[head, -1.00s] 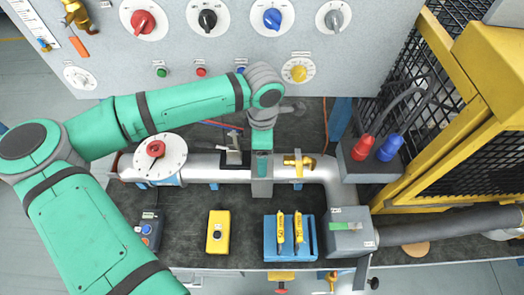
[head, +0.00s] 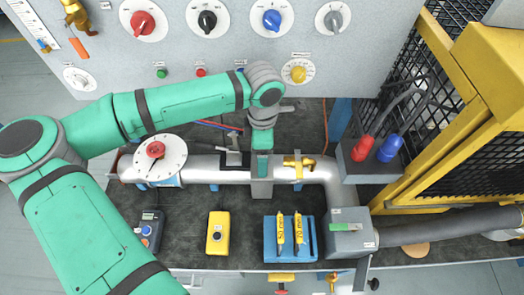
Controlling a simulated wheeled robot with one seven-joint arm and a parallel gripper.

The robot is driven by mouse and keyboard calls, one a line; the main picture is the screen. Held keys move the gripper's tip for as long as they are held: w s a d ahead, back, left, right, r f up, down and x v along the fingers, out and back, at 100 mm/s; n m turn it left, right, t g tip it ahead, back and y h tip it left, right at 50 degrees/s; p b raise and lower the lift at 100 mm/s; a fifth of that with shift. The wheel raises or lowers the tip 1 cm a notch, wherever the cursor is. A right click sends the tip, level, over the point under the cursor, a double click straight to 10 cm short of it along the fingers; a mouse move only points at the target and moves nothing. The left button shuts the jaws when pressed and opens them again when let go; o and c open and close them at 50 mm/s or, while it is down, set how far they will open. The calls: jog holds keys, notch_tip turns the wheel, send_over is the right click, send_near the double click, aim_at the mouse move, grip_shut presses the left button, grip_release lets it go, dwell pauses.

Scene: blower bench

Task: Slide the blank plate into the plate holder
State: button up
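My gripper (head: 262,165) points down over the middle of the silver pipe, above a grey block (head: 262,189) on the pipe that looks like the plate holder. The wrist and the green hand hide its fingers and most of the holder's top. I cannot tell whether the gripper is open or shut, or whether it has the blank plate. I cannot make out the blank plate. A blue rack (head: 270,253) on the bench below holds two yellow labelled plates (head: 280,232), with a dark empty-looking slot at its right.
A brass valve (head: 297,163) sits on the pipe just right of my gripper, and a black damper fitting (head: 235,158) just left. A grey box with red and blue plugs (head: 362,148) stands farther right. A yellow meter (head: 218,232) lies left of the rack. The control panel (head: 240,40) rises behind.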

jog(key=shift+f, duration=0.3)
dwell(0.5)
jog(key=shift+r, duration=0.3)
jog(key=shift+a, duration=0.15)
dwell(1.3)
jog(key=shift+f, duration=0.3)
dwell(0.5)
jog(key=shift+w, duration=0.1)
jog(key=shift+r, duration=0.3)
jog(key=o, duration=1.4)
